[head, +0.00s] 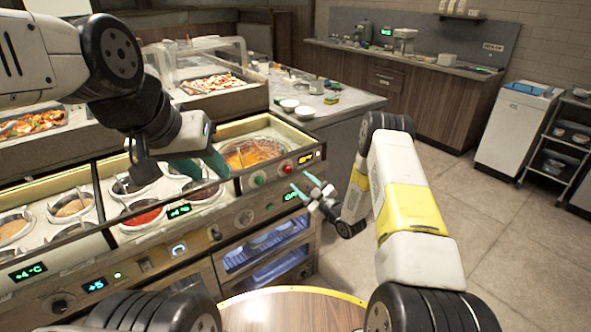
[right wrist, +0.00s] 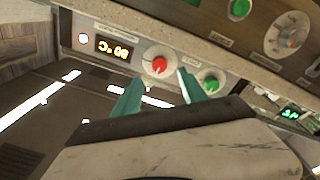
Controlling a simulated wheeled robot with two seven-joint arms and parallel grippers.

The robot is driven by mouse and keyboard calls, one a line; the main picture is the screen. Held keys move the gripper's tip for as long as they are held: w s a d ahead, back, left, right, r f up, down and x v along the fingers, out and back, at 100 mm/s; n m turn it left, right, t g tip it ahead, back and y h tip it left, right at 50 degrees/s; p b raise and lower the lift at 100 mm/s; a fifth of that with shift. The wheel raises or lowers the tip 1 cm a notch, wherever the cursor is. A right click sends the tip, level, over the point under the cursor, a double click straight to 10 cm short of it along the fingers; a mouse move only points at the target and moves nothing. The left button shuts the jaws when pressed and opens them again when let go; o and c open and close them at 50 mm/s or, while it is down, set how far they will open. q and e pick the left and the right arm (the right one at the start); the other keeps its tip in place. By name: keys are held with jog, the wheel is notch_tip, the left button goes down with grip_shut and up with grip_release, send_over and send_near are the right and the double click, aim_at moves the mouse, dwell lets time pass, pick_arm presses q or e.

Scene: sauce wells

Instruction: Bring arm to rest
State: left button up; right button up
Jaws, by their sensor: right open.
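My right arm reaches forward at the right of the head view. Its gripper (head: 316,190) is in front of the counter's control panel (head: 262,205), with its teal fingers apart and nothing between them. In the right wrist view the open fingers (right wrist: 160,92) point toward a red knob (right wrist: 158,61) and a green knob (right wrist: 211,83), apart from them as far as I can tell. My left arm comes in from the upper left. Its gripper (head: 210,165) hangs over the sauce wells near a red sauce well (head: 143,215); whether its fingers are apart is unclear.
A large pan of orange food (head: 252,152) sits in the counter right of the left gripper. Two white bowls (head: 296,108) stand on the grey worktop (head: 345,105) behind. A round wooden top (head: 290,310) is close below. Open tiled floor (head: 475,210) lies to the right.

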jog(key=shift+s+d, duration=0.2)
jog(key=shift+s, duration=0.05)
jog(key=shift+r, duration=0.1)
jog(key=w+d+r+m+g+h, duration=0.1)
jog(key=w+d+r+h, duration=0.1)
jog(key=r, duration=0.5)
jog(key=w+d+r+m+h, duration=0.1)
jog(key=w+d+r+h, duration=0.15)
jog(key=r, duration=0.45)
jog(key=s+d+r+m+g+h, duration=0.1)
jog(key=s+d+r+m+h, duration=0.15)
jog(key=r, duration=0.35)
jog(key=s+d+r+m+g+h, duration=0.1)
jog(key=s+d+r+m, duration=0.1)
jog(key=s+d+r, duration=0.3)
jog(key=s+r+m+g+h, duration=0.1)
jog(key=s+r+m+g, duration=0.3)
jog(key=s, duration=0.8)
jog(key=s+r+m, duration=0.1)
jog(key=s+r, duration=0.5)
jog(key=s, duration=0.6)
jog(key=s+a+f+m+g, duration=0.1)
jog(key=s+a+g, duration=0.1)
jog(key=s, duration=1.2)
jog(key=shift+a+f+m, duration=0.25)
jog(key=shift+f+m, duration=0.05)
jog(key=shift+m, duration=0.05)
